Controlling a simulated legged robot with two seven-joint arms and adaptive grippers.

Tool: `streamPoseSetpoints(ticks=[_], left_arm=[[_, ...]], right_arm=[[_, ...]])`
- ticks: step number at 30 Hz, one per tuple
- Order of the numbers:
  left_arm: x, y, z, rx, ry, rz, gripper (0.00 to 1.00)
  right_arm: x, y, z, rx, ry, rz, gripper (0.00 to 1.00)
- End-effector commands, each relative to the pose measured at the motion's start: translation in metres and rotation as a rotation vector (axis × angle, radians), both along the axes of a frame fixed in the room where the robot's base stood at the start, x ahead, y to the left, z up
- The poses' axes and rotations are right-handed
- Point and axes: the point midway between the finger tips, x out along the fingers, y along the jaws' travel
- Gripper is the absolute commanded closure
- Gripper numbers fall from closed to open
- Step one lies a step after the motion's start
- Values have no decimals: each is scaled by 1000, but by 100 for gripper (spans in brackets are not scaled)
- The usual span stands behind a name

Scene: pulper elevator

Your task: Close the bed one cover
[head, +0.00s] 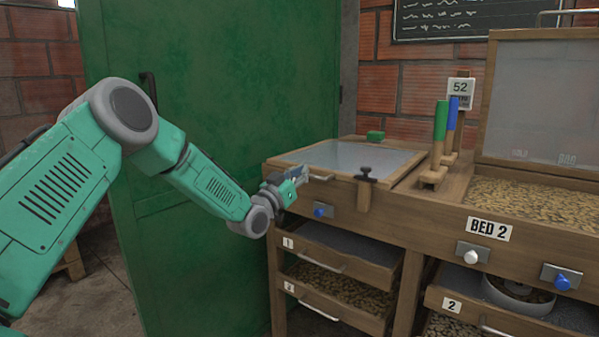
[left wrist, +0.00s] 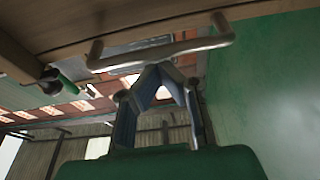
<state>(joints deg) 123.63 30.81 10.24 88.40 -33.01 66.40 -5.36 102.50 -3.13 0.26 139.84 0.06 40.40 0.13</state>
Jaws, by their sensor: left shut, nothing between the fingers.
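The bed one cover (head: 348,156) is a grey panel in a wooden frame. It lies flat, or nearly flat, over the left bed in the head view; I cannot tell if a small gap is left. My left gripper (head: 304,172) is shut and empty at the cover's front left, right by its metal handle. In the left wrist view the handle (left wrist: 160,52) crosses above the shut fingertips (left wrist: 160,72), very close to them; contact is unclear. My right gripper is in neither view.
The bed two cover (head: 545,95) stands upright over beans (head: 530,196). Green and blue handles (head: 440,130) stand between the beds. A dark latch knob (head: 366,174) sits at bed one's front edge. Drawers (head: 340,265) lie below. A green door (head: 215,90) stands behind my left arm.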

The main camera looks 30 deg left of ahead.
Motion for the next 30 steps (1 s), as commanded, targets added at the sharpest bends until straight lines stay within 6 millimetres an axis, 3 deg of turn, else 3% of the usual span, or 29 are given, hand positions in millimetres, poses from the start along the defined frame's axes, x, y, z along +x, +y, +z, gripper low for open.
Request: streamPoseSetpoints(ticks=[1, 2, 9, 15, 26, 30], left_arm=[[2, -3, 23, 1, -15, -3, 100], [3, -5, 32, 1, -21, -5, 100], [-47, 0, -1, -2, -21, -2, 100], [-74, 0, -14, 2, -27, -3, 100], [-84, 2, -23, -2, -22, -4, 100], [-89, -22, -51, -11, 96, -30, 100]], right_arm=[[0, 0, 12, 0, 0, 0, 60], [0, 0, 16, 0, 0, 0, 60], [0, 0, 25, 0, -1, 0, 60], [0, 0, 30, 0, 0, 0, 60], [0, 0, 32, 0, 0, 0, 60], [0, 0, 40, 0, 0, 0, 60]])
